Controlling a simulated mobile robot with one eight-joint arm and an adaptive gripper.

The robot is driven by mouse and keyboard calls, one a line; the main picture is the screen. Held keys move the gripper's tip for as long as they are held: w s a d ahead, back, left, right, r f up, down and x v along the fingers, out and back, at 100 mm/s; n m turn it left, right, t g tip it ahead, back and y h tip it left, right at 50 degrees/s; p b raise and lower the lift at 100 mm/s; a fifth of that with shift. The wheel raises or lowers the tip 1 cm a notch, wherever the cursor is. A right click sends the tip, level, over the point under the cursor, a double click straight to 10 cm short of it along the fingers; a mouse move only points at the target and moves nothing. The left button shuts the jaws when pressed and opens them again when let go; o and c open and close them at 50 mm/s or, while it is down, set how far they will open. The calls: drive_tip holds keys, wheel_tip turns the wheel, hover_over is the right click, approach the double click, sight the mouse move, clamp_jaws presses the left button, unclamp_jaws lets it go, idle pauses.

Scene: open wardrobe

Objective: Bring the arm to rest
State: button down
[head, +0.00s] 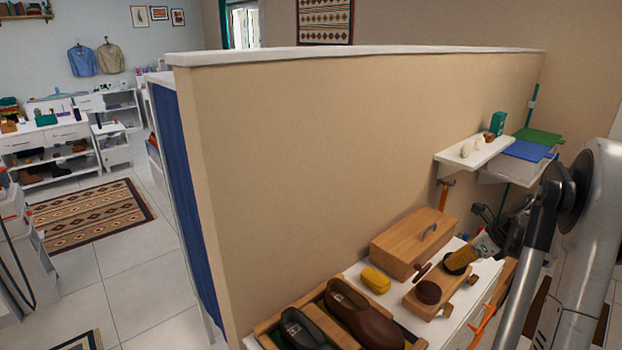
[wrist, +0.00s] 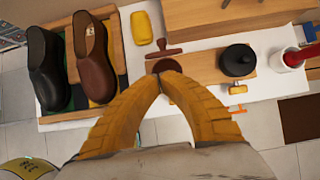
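My gripper (wrist: 164,82) hangs over the white-topped bench in the wrist view, its yellow fingers meeting at the tips. Nothing shows between them, so it looks shut and empty. A brown round disc (head: 428,292) lies on that board, apart from the fingers. In the wrist view the fingertips partly cover the disc (wrist: 163,64). My grey arm fills the right side of the head view.
A yellow sponge (head: 376,280), a wooden box (head: 408,245) and dark shoes (head: 360,312) in a tray crowd the bench. A black round tin (wrist: 238,60) and a red-and-white cup (wrist: 292,57) are to the right. A partition wall (head: 330,170) rises behind; a shelf (head: 476,150) juts from it.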

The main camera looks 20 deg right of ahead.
drive_tip(key=a+r+n+h+b, duration=0.1)
drive_tip(key=a+r+n+b, duration=0.15)
drive_tip(key=a+n, duration=0.6)
drive_tip(key=a+r+n+b, duration=0.1)
drive_tip(key=a+r+n, duration=0.25)
drive_tip(key=a, duration=0.95)
drive_tip(key=s+a+f+n+b, duration=0.1)
drive_tip(key=s+a+n+b, duration=0.1)
drive_tip(key=s+a+n, duration=0.4)
drive_tip(key=s+a+f+n+t+h+b, duration=0.1)
drive_tip(key=s+a+f+n, duration=0.1)
drive_tip(key=s+a+n, duration=0.5)
drive_tip(key=a+n, duration=0.6)
drive_tip(key=shift+s+a+f+n+b, duration=0.2)
drive_tip(key=shift+f+n+b, duration=0.1)
drive_tip(key=shift+n+b, duration=0.1)
